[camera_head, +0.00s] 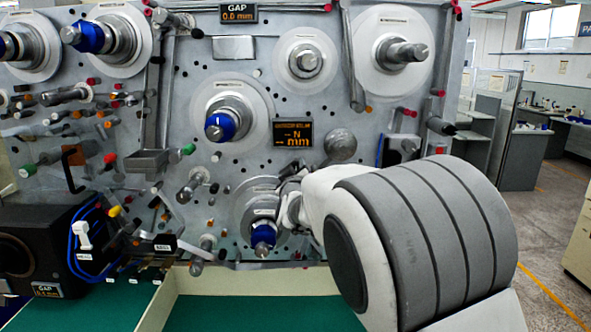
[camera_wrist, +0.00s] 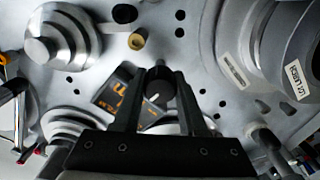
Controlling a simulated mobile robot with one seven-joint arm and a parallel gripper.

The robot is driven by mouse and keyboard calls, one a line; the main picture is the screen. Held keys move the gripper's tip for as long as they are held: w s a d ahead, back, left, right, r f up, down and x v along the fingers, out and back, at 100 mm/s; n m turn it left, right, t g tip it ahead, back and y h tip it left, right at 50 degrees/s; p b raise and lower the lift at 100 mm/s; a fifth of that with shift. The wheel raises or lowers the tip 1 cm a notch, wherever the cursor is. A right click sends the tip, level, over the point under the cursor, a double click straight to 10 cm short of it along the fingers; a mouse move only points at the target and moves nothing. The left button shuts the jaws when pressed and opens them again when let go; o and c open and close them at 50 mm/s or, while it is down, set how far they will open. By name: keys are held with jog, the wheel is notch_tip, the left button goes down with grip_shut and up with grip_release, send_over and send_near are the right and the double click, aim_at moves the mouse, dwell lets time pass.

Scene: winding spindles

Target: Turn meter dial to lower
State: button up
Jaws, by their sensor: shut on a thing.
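The meter dial (camera_wrist: 158,94) is a round dark knob with a white pointer mark in the wrist view. My gripper (camera_wrist: 160,76) has one black finger on each side of the knob and is shut on it. A black display (camera_wrist: 112,92) with orange characters lies just left of the knob, partly behind the left finger. In the head view, the display (camera_head: 293,133) reads "N" and "mm", with its small top line too small to read. My gripper (camera_head: 289,196) is against the panel below it. The dial is hidden there behind my gripper and wrist.
The grey machine panel (camera_head: 180,110) carries several spindles and pegs that stick out. A blue-tipped spindle (camera_head: 263,234) is close below left of my gripper, and another (camera_head: 221,125) is up left. A grey round knob (camera_head: 341,146) sits just above my arm.

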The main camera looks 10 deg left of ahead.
grip_shut()
jog(key=m+b, duration=0.4)
jog(key=shift+d+f+m, duration=0.1)
jog(key=shift+f+m, duration=0.05)
jog(key=shift+m, duration=0.15)
jog(key=m+b, duration=0.3)
jog(key=m, duration=0.1)
jog(key=m+b, duration=0.1)
jog(key=m, duration=0.2)
jog(key=m+b, duration=0.3)
jog(key=m, duration=0.3)
jog(key=shift+m, duration=0.3)
jog(key=m+b, duration=0.2)
jog(key=m, duration=0.3)
jog(key=shift+m+b, duration=0.3)
jog(key=shift+b, duration=0.05)
